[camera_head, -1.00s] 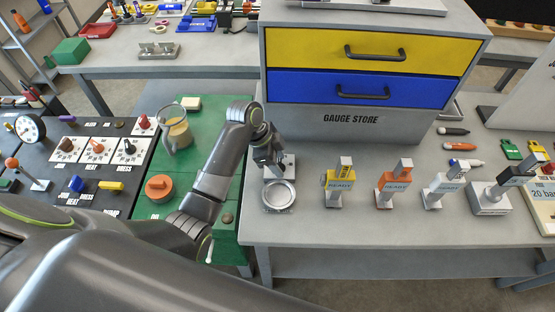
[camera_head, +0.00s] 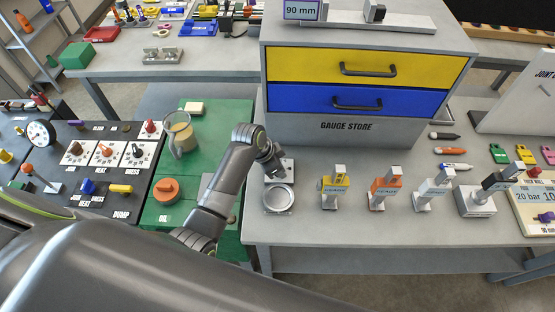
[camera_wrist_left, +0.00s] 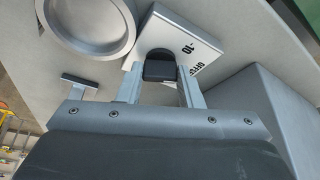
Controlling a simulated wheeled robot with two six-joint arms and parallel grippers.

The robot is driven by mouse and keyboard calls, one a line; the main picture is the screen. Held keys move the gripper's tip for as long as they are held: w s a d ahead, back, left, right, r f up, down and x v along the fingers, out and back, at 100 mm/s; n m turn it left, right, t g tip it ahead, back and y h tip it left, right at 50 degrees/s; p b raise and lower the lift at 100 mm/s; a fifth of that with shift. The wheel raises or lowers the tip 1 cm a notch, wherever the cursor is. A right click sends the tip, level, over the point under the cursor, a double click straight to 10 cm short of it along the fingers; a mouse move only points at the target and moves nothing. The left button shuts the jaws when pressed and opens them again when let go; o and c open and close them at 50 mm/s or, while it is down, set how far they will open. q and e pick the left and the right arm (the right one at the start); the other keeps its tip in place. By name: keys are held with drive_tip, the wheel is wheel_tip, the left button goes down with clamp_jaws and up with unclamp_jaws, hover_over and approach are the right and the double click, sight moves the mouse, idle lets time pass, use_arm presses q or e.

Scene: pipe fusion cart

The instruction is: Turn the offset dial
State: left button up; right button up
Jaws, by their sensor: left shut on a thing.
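The offset dial is a dark knob (camera_wrist_left: 158,66) on a pale plate with a "-10" mark and partly hidden lettering. The plate (camera_wrist_left: 196,45) also shows in the head view (camera_head: 287,166), just behind a round metal dish (camera_head: 278,199). My left gripper (camera_head: 275,168) comes down over this plate. In the left wrist view its two fingers (camera_wrist_left: 160,82) stand on either side of the knob and are shut on it. In the head view the gripper and arm hide the knob. My right gripper is not in view.
The gauge store cabinet (camera_head: 360,128) with yellow and blue drawers stands close behind. Several upright blocks with yellow, orange and white faces stand in a row to the right, the yellow one (camera_head: 334,190) nearest. A jug (camera_head: 181,134) stands on the green surface to the left.

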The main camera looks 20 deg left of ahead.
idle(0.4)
use_arm(q)
drive_tip(key=o, duration=1)
drive_tip(key=b+v, duration=0.1)
drive_tip(key=v, duration=1.6)
drive_tip(key=shift+s+a+r+b, duration=0.1)
drive_tip(key=shift+s+r+b, duration=0.1)
drive_tip(key=shift+b, duration=0.2)
